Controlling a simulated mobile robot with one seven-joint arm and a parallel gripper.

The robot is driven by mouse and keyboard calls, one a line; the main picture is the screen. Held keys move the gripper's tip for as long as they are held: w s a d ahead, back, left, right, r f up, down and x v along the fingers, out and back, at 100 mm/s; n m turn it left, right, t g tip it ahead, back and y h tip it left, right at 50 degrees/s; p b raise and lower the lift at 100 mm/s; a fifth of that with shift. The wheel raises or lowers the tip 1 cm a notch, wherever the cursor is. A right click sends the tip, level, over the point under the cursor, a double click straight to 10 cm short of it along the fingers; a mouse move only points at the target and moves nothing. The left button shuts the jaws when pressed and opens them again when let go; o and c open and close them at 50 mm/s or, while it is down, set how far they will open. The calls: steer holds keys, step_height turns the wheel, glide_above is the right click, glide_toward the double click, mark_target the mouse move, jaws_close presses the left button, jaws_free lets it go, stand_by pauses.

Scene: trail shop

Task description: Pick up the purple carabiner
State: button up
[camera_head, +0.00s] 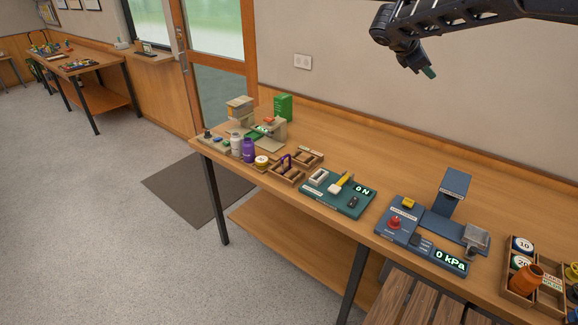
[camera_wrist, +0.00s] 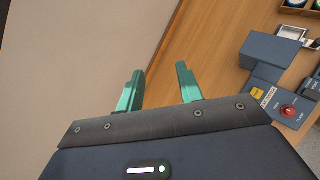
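A small purple loop, which looks like the purple carabiner (camera_head: 286,158), shows at the wooden divided tray (camera_head: 287,179) on the long bench. It is too small to tell whether it lies in a compartment or stands against the tray. My gripper (camera_head: 430,72) is raised high in front of the wall, to the right of the carabiner and well apart from it. In the wrist view my gripper (camera_wrist: 160,85) has its two green fingers spread with nothing between them. The carabiner is not in the wrist view.
A purple bottle (camera_head: 248,151) and white bottle (camera_head: 236,143) stand left of the tray. A green force gauge board (camera_head: 325,203) lies to its right, then a blue pressure device (camera_head: 410,232). A slatted wooden seat (camera_head: 405,303) stands in front.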

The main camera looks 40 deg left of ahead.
steer(key=s+a+f+n+t, duration=0.1)
steer(key=s+a+n+t, duration=0.4)
steer(key=a, duration=0.9)
steer(key=s+a+f+n+t+y, duration=0.2)
steer(key=s+a+n+y, duration=0.15)
steer(key=s+a, duration=0.8)
steer(key=s+a+f+n+t+y, duration=0.15)
steer(key=s+a+n, duration=0.25)
steer(key=s+a, duration=0.8)
glide_toward(286, 155)
steer(key=w+d, duration=0.1)
steer(key=shift+w+f+m, duration=0.35)
steer(key=shift+f, duration=0.15)
steer(key=w, duration=0.5)
steer(key=shift+w+a+r, duration=0.15)
steer(key=shift+w, duration=0.75)
steer(key=shift+w+a+r, duration=0.1)
steer(key=shift+w+a, duration=0.05)
steer(key=shift+w, duration=0.7)
steer(key=shift+w+a+r, duration=0.15)
steer(key=shift+w, duration=0.75)
jaws_close()
